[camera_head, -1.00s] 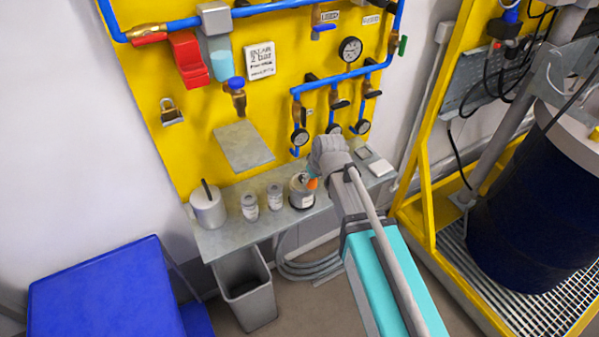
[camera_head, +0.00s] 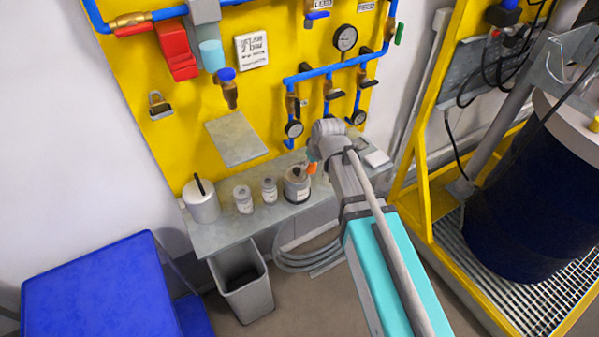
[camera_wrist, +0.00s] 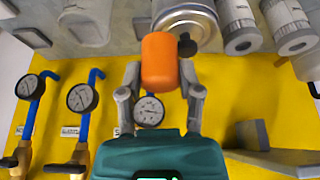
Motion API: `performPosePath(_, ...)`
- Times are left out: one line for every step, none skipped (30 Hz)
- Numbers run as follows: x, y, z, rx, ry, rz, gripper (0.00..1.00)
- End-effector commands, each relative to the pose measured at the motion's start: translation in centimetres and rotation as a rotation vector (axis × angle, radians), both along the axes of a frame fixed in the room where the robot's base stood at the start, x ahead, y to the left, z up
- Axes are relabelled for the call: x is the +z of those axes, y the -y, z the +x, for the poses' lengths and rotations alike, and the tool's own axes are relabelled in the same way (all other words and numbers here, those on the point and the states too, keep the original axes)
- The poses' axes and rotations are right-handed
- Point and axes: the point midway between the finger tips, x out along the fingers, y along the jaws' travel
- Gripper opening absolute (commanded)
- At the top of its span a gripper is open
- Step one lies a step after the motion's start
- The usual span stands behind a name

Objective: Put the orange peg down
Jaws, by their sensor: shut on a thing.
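The orange peg (camera_wrist: 160,60) is a short cylinder held between the two fingers of my gripper (camera_wrist: 161,85) in the wrist view. In the head view the orange peg (camera_head: 311,168) shows as a small spot at the end of my arm, just right of a grey tin with a dark top (camera_head: 297,186). My gripper (camera_head: 312,160) is shut on the peg, above or beside the grey shelf (camera_head: 235,228). I cannot tell whether the peg touches the shelf. The tin (camera_wrist: 187,18) appears right behind the peg in the wrist view.
Two small jars (camera_head: 243,199) and a larger white canister (camera_head: 201,202) stand left of the tin on the shelf. A white flat item (camera_head: 376,159) lies at the right end. Blue pipes with gauges (camera_head: 294,129) are on the yellow panel behind. A grey bin (camera_head: 243,283) stands below.

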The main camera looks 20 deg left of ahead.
Motion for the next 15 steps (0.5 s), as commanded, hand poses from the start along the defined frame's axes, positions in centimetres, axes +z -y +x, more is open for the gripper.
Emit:
performPosePath(-0.5,0.3,1.2,0.000,-0.001,-0.001,0.00)
performPosePath(-0.7,0.5,1.9,0.001,-0.001,0.000,0.00)
performPosePath(-0.9,0.8,2.8,0.006,-0.001,0.000,0.00)
performPosePath(-1.1,1.1,3.5,0.007,-0.002,-0.001,0.00)
performPosePath(-1.4,1.5,4.3,0.010,-0.002,-0.001,0.00)
performPosePath(-1.7,2.0,5.4,0.014,-0.002,-0.002,0.00)
performPosePath(-1.9,2.4,6.2,0.017,-0.002,-0.002,0.00)
performPosePath(-2.1,2.8,7.0,0.020,-0.003,-0.001,0.00)
performPosePath(-2.4,3.4,8.1,0.026,-0.004,-0.001,0.00)
performPosePath(-2.6,3.9,8.9,0.029,-0.004,-0.001,0.00)
performPosePath(-2.8,4.4,9.7,0.033,-0.004,-0.001,0.00)
performPosePath(-3.1,5.0,10.7,0.038,-0.004,-0.001,0.00)
performPosePath(-3.3,5.5,11.5,0.041,-0.003,0.000,0.00)
performPosePath(-3.5,6.0,12.2,0.046,-0.003,0.001,0.00)
performPosePath(-3.7,6.6,13.1,0.049,-0.003,0.001,0.00)
